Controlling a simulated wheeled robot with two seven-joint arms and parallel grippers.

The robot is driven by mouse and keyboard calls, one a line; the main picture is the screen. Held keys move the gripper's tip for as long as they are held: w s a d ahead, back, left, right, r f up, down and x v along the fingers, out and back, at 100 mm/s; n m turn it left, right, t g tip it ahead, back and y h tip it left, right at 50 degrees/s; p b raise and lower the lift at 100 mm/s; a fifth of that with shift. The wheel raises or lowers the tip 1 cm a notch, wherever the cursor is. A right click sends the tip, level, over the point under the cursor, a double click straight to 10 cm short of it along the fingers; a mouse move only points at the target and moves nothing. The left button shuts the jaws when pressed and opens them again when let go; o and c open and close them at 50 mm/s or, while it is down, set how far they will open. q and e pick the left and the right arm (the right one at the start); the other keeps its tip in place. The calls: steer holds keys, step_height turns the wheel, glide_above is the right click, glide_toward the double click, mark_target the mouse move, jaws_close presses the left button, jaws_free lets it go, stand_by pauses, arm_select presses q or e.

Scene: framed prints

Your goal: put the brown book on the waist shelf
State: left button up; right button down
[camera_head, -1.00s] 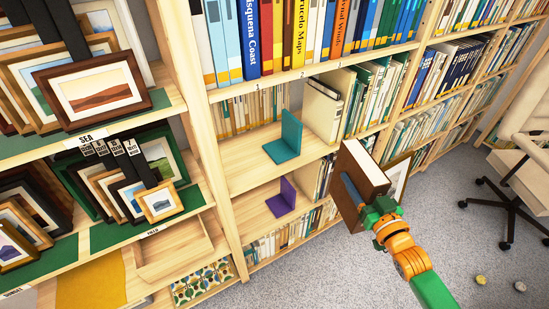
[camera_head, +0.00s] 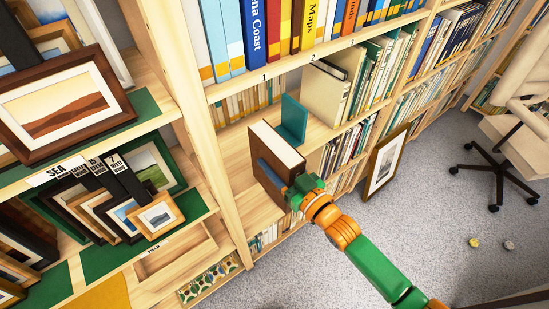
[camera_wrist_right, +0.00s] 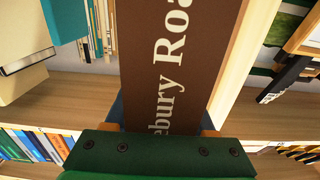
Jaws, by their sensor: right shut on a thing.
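The brown book (camera_head: 268,160), upright with white page edges on top, is held by my right gripper (camera_head: 296,188), which is shut on it. It is at the front of the waist shelf (camera_head: 232,146), left of and nearer than the teal bookend (camera_head: 294,120). I cannot tell whether the book touches the board. In the right wrist view the brown cover (camera_wrist_right: 170,60) with large pale lettering fills the middle. The teal bookend shows there at the upper left (camera_wrist_right: 64,18). My left gripper is not in view.
Cream volumes (camera_head: 326,92) stand right of the bookend, and thin books line the shelf's back. A wooden upright (camera_head: 205,120) bounds the bay on the left, beside framed prints (camera_head: 62,100). A framed picture (camera_head: 385,165) leans at the right. An office chair (camera_head: 495,165) stands farther right.

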steer(key=f+b+x, duration=0.1)
steer(key=b+x, duration=1.2)
steer(key=x, duration=0.3)
stand_by(0.5)
steer(key=shift+w, duration=0.15)
steer(key=shift+c, duration=1.2)
jaws_free()
steer(key=shift+o, duration=0.4)
steer(key=shift+p+v, duration=0.55)
steer(key=shift+v, duration=3.15)
